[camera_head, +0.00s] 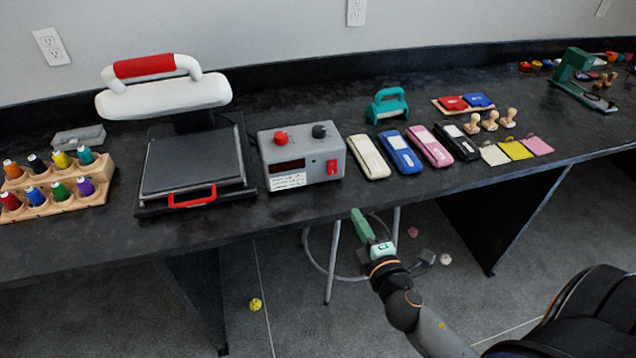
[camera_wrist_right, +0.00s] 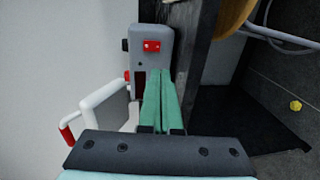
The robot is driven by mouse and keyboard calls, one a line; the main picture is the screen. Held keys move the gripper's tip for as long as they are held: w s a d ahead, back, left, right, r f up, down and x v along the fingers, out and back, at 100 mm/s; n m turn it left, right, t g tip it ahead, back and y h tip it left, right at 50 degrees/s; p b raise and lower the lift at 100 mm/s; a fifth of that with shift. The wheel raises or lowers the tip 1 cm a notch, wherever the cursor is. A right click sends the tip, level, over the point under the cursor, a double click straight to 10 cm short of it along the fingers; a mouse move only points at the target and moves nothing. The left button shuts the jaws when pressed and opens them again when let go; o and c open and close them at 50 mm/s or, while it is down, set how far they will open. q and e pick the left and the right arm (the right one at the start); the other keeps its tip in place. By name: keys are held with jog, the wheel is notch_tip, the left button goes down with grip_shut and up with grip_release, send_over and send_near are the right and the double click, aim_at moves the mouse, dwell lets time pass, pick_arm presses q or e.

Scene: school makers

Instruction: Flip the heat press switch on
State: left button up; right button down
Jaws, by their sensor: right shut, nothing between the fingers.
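The heat press (camera_head: 190,165) stands on the black bench, with its white upper part and red handle raised above the dark lower plate. Beside it is its grey control box (camera_head: 301,152) with a red knob, a black knob and a small red switch (camera_head: 332,167) on the front face. In the right wrist view the grey box (camera_wrist_right: 153,66) and the red switch (camera_wrist_right: 151,46) lie just beyond the fingertips. My right gripper (camera_head: 356,212), with green fingers, is shut and empty, in front of the bench edge and below the switch, apart from it. My left gripper is not in view.
A wooden rack (camera_head: 60,190) of colored bottles stands at the left. Several slim colored cases (camera_head: 398,152) lie right of the box. A stool (camera_head: 332,270) stands under the bench, behind my right gripper. The bench front edge lies between gripper and box.

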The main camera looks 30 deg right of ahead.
jog(key=shift+w+r, duration=0.15)
jog(key=shift+w, duration=0.1)
send_near(332, 173)
jog(key=x, duration=0.6)
jog(key=shift+w+d+p, duration=0.15)
jog(key=shift+w+p, duration=0.25)
dwell(0.3)
